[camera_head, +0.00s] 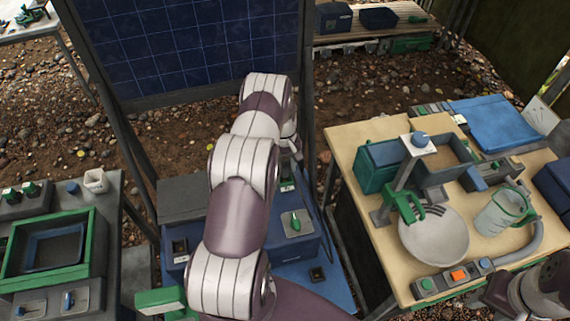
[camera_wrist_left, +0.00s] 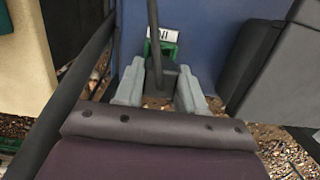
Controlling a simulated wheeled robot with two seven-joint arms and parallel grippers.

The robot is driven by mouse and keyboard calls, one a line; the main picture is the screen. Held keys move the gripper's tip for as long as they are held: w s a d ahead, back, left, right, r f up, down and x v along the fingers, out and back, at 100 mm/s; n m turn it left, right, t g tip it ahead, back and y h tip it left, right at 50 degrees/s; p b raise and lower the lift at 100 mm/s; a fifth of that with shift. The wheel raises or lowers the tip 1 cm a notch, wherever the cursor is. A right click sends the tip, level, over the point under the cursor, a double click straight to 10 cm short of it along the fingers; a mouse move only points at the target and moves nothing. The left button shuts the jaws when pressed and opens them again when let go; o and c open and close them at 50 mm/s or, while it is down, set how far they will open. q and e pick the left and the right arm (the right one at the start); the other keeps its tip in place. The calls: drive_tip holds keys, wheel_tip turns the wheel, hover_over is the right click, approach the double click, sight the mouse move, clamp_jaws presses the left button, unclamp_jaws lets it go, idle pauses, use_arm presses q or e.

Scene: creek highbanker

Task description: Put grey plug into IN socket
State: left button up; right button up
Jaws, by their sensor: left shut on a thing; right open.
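My left gripper (camera_wrist_left: 160,92) is shut on the grey plug (camera_wrist_left: 162,76), which sits between its two grey fingers in the left wrist view. A dark cable runs up from the plug. Just beyond the plug is a green socket (camera_wrist_left: 168,47) with a white label (camera_wrist_left: 163,33) bearing dark marks, on a blue face. I cannot tell whether the plug touches the socket. In the head view, the left gripper (camera_head: 291,150) is mostly hidden behind my arm, above the blue box (camera_head: 312,258). My right gripper is not in view; only part of that arm shows at the lower right.
The blue box carries a green switch (camera_head: 295,222). A wooden table (camera_head: 355,150) at right holds a white bowl (camera_head: 434,240), a clear jug (camera_head: 500,212) and a stand. A grey bench (camera_head: 115,215) with a green-framed tray (camera_head: 92,240) is at left. A solar panel (camera_head: 190,45) stands behind.

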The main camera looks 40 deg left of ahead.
use_arm(q)
drive_tip(key=shift+f, duration=0.15)
idle(0.5)
drive_tip(key=shift+f+b, duration=0.1)
drive_tip(key=shift+b, duration=0.25)
drive_tip(key=shift+f+b, duration=0.55)
drive_tip(key=shift+f, duration=0.05)
drive_tip(key=shift+f, duration=0.15)
drive_tip(key=shift+f+b, duration=0.5)
drive_tip(key=shift+b, duration=0.15)
drive_tip(key=o, duration=1.5)
drive_tip(key=shift+o, duration=0.2)
